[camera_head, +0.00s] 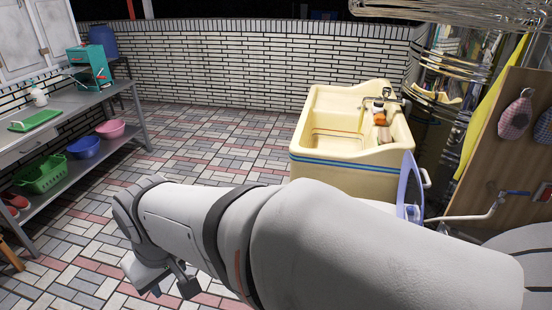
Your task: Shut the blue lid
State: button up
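A thin, translucent blue lid (406,187) stands roughly upright at the right front corner of the cream sink. It is seen nearly edge-on. Its lower part and whatever it is hinged to are mostly hidden behind my arm, with only some white surface showing beside it. My arm stretches across the foreground to the left. My gripper (172,289) is at the arm's far left end, low over the tiled floor and well away from the lid. Its dark fingertips look apart, with floor visible between them, and it holds nothing that I can see.
The cream sink (345,170) with a tap stands behind the lid. A wooden panel (515,145) with hanging mitts and a pipe with a blue-handled valve are at right. A metal table (75,100) with basins below is at left. The tiled floor (215,145) between is clear.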

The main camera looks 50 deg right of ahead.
aim_at(409, 162)
jog(key=u, duration=0.1)
jog(key=k, duration=1.95)
jog(key=z, duration=1.6)
jog(key=i, duration=1)
jog(key=z, duration=0.1)
